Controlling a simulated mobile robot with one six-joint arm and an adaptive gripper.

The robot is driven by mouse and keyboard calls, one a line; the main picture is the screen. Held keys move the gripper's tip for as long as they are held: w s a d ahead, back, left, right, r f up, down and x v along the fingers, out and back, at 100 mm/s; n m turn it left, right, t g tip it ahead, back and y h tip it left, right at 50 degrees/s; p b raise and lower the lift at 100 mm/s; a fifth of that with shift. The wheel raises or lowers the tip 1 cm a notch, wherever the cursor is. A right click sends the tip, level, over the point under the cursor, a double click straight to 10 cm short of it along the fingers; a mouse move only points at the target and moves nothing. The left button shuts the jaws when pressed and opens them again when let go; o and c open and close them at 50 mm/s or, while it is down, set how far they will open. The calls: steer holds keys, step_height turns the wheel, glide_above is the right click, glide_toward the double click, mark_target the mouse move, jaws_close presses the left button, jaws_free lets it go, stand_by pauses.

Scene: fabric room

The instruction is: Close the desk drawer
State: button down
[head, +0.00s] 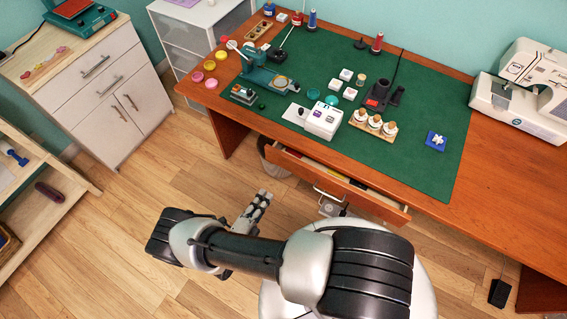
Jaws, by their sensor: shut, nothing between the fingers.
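The desk drawer (338,187) is under the front edge of the wooden desk (487,192) and is pulled out, with its right end further out than its left end looks. A few things inside it show as yellow and dark patches. My gripper (268,193) is in front of the drawer's left end, above the floor in the picture, with its fingers shut and empty. I cannot tell how far it is from the drawer front; no contact shows. My arm covers part of the floor below.
A green mat (433,112) on the desk holds several small tools, spools and boxes. A sewing machine (522,95) stands at the right. A white cabinet (112,92) and a low shelf (40,165) are at the left.

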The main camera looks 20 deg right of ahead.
mark_target(289, 162)
steer(key=b+x, duration=0.1)
steer(key=x, duration=1.2)
steer(key=shift+d, duration=0.15)
